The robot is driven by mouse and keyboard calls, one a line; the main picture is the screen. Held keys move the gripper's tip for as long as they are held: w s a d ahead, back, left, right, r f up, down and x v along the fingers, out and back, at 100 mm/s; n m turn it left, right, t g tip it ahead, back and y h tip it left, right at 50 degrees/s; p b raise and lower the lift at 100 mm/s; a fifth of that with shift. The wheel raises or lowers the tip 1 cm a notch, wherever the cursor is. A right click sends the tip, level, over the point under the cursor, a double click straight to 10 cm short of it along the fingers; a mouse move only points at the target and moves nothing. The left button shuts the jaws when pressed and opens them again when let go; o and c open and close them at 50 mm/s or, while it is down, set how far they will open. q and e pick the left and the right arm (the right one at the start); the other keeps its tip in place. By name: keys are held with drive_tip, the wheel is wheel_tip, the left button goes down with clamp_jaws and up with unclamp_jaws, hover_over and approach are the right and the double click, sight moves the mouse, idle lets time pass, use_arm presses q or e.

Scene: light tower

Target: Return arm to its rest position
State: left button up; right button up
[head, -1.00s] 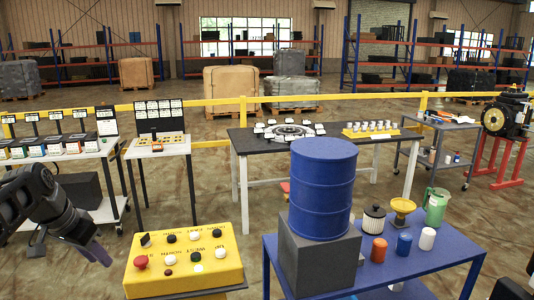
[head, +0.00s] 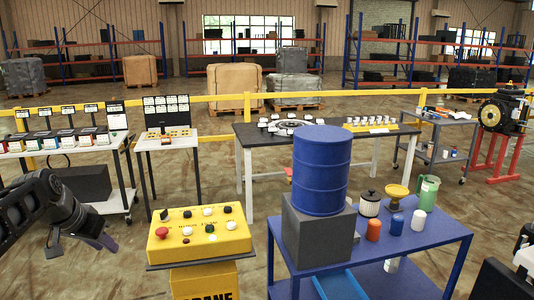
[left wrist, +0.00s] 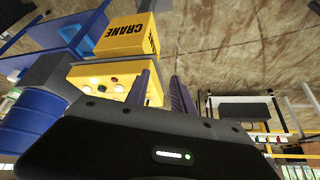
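My left arm comes in from the left edge of the head view. Its gripper (head: 106,243) hangs in free air left of the yellow crane control box (head: 190,246) and does not touch it. In the left wrist view the two purple fingers (left wrist: 163,88) stand apart with nothing between them. In the head view the box carries a red knob and several black and white buttons. My right gripper cannot be made out.
A blue table (head: 408,254) holds a grey block with a blue drum (head: 321,170), a green jug (head: 428,192) and small containers. Carts with panels (head: 165,142) stand behind at left. A black-topped table (head: 262,136) stands further back. Floor below the left gripper is open.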

use_arm(q)
drive_tip(key=w+d+f+n+t, duration=0.1)
drive_tip(key=w+d+f, duration=0.15)
drive_tip(key=f, duration=0.45)
drive_tip(key=w+d+f+n, duration=0.1)
drive_tip(key=w+d+f, duration=0.1)
drive_tip(key=d+f, duration=0.3)
drive_tip(key=s+d+f+n+h, duration=0.1)
drive_tip(key=s+d+f, duration=0.1)
drive_tip(key=d+f, duration=0.5)
drive_tip(key=s+d+f, duration=0.2)
drive_tip(key=d+f, duration=0.1)
drive_tip(key=f, duration=0.7)
drive_tip(key=s+d+f+g+h, duration=0.2)
drive_tip(key=s+d+f+g, duration=0.1)
drive_tip(key=s+d+f, duration=0.9)
drive_tip(key=s+d+f+g, duration=0.1)
drive_tip(key=s+d+f, duration=0.2)
drive_tip(key=s, duration=0.6)
drive_tip(key=s+d+f+g+h, duration=0.1)
drive_tip(key=s+d+f+g, duration=0.1)
drive_tip(key=s+d, duration=0.3)
drive_tip(key=s+f, duration=0.1)
drive_tip(key=s, duration=0.3)
drive_tip(key=shift+s+d+m+g, duration=0.15)
drive_tip(key=shift+s+m+g, duration=0.05)
drive_tip(key=shift+m+g, duration=0.1)
